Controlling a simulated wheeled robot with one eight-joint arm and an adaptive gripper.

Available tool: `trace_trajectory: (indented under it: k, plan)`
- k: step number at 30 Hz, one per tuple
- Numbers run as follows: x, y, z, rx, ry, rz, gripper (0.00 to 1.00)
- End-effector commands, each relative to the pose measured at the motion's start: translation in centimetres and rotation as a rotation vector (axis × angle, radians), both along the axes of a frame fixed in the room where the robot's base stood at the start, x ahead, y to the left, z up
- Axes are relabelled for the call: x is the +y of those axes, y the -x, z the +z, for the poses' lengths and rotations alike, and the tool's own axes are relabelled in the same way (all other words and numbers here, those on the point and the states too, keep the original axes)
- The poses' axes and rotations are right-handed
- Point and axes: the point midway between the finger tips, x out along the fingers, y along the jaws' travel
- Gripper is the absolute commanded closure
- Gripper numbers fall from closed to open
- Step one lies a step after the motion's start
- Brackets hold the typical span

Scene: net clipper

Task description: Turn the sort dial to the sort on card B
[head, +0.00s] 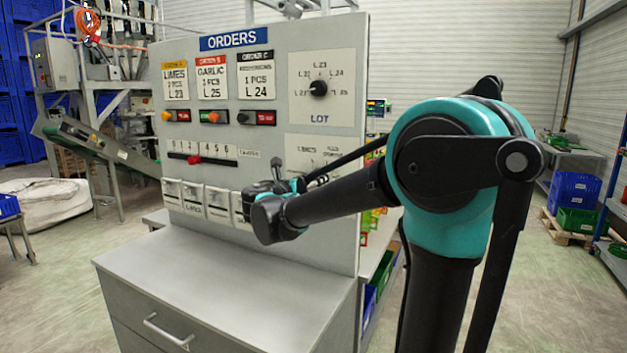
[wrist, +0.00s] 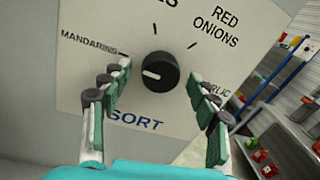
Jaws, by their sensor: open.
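Card B (head: 211,82), with a red header, reads GARLIC, 2 PCS, L 25 in the head view. The sort dial (wrist: 156,72) is a round black knob in the wrist view, its white mark pointing left, a little below MANDARINS. RED ONIONS is at upper right; a label ending in RLIC at right is partly covered by a finger. The top label is cut off. My gripper (wrist: 160,74) is open, with a finger on each side of the dial and gaps visible; I cannot tell how deep they reach. In the head view my arm hides the dial.
The lot dial (head: 318,88) is above the sort plate (head: 312,146) on the grey panel. Cards, switches, a red slider (head: 194,160) and several white flaps (head: 194,199) are to the left. A grey cabinet top (head: 200,275) juts out below.

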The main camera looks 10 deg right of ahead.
Motion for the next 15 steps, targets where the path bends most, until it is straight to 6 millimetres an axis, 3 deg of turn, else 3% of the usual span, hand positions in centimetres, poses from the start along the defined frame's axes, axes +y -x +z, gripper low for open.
trace_trajectory:
  k: [10,15]
  plan:
    - [-0.24,-0.26,-0.01,0.000,0.000,0.000,0.41]
    - [-0.22,-0.24,-0.01,0.000,0.000,0.000,0.62]
